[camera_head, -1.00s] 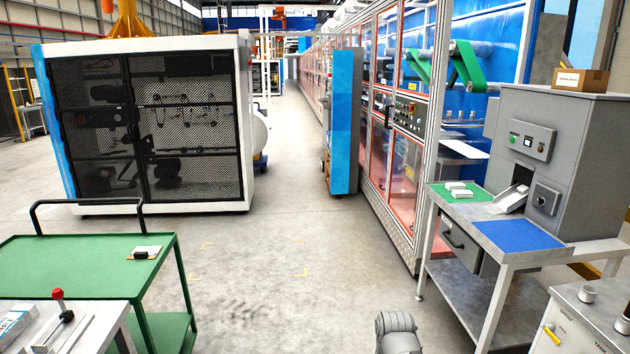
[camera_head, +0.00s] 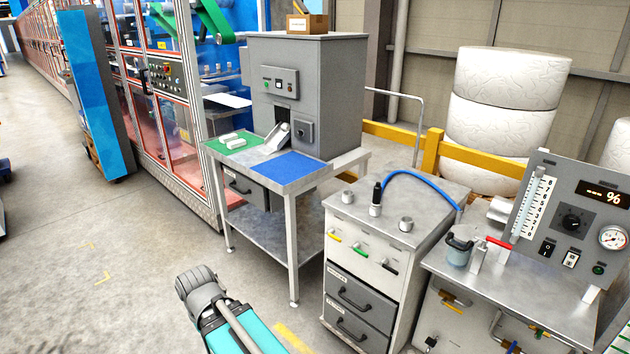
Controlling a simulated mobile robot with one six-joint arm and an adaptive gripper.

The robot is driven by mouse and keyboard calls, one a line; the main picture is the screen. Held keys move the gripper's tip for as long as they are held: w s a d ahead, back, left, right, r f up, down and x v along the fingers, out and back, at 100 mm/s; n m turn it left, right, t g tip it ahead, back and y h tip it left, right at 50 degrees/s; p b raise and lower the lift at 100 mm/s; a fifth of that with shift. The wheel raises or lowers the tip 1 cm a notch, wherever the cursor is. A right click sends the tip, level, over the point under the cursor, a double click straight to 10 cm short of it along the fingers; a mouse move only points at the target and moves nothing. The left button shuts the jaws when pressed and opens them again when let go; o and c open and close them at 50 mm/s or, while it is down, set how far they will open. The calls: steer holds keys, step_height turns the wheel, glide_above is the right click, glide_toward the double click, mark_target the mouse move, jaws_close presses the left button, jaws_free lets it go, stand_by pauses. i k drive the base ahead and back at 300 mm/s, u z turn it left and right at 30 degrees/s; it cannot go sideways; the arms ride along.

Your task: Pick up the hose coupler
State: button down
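A small dark upright piece that looks like the hose coupler (camera_head: 377,193) sits on the middle one of the metal stubs on top of a grey-white cabinet (camera_head: 392,256). A blue hose (camera_head: 420,181) arches from beside it to the cabinet's right edge. Whether the hose joins the dark piece is too small to tell. Part of my own arm shows at the bottom, left of the cabinet and well apart from it. My gripper is not in view.
Left of the cabinet stands a metal table (camera_head: 293,187) with a grey machine (camera_head: 305,90). At right is a bench (camera_head: 510,295) with a gauge panel (camera_head: 572,222) and small fittings. Yellow rails (camera_head: 405,137) run behind. The floor at left is clear.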

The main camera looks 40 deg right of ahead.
mark_target(378, 190)
steer(key=z, duration=1.6)
